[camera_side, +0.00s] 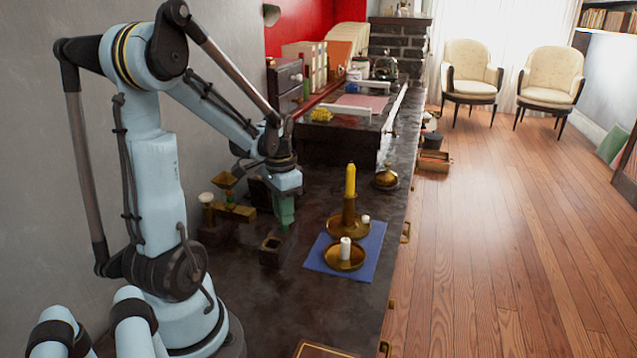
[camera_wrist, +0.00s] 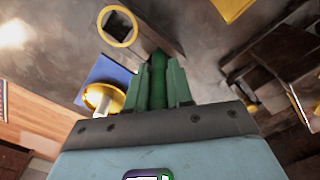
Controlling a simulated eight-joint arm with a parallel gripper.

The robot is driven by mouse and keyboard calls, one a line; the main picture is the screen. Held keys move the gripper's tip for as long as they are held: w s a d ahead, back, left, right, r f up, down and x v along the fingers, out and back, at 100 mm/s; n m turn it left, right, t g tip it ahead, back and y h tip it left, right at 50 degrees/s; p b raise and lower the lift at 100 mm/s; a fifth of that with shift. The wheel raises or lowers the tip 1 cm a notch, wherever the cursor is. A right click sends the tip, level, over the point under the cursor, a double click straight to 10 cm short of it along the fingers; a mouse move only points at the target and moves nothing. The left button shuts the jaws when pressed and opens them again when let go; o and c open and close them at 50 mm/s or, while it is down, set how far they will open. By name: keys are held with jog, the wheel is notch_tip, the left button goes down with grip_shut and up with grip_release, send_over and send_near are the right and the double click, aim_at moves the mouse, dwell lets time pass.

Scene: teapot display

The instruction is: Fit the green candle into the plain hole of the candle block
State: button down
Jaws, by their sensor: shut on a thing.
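My gripper (camera_side: 285,212) is shut on the green candle, with its teal fingers on both sides of it. In the wrist view the green candle (camera_wrist: 158,80) stands between the fingers (camera_wrist: 160,85). The dark candle block (camera_side: 271,256) is on the worktop just below and in front of the gripper in the side view. In the wrist view one end of the block shows a brass-ringed hole (camera_wrist: 118,26), and the candle is over the other end. The plain hole is hidden, and I cannot tell whether the candle's lower end is in it.
A blue mat (camera_side: 317,266) to the right bears a brass holder (camera_side: 347,226) with a tall yellow candle and a brass dish (camera_side: 331,260) with a white candle. A brass bell (camera_side: 386,179) is further back. Brass scales (camera_side: 233,210) stand left of the gripper.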

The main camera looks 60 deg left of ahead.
jog(key=shift+f, duration=0.25)
jog(key=c, duration=1)
grip_release()
jog(key=shift+r, duration=0.1)
notch_tip(320, 180, up, 12)
jog(key=shift+f, duration=0.1)
jog(key=shift+w+d, duration=0.1)
jog(key=shift+d, duration=0.1)
jog(key=w+d+f+t, duration=0.1)
jog(key=d+t, duration=0.1)
jog(key=d, duration=0.5)
jog(key=w+d+f+t, duration=0.1)
jog(key=w+d+t, duration=0.1)
jog(key=d, duration=0.5)
jog(key=w+d+f+m+t, duration=0.1)
jog(key=d+f+t, duration=0.1)
jog(key=d, duration=0.6)
jog(key=shift+w+t, duration=0.4)
jog(key=shift+t, duration=0.2)
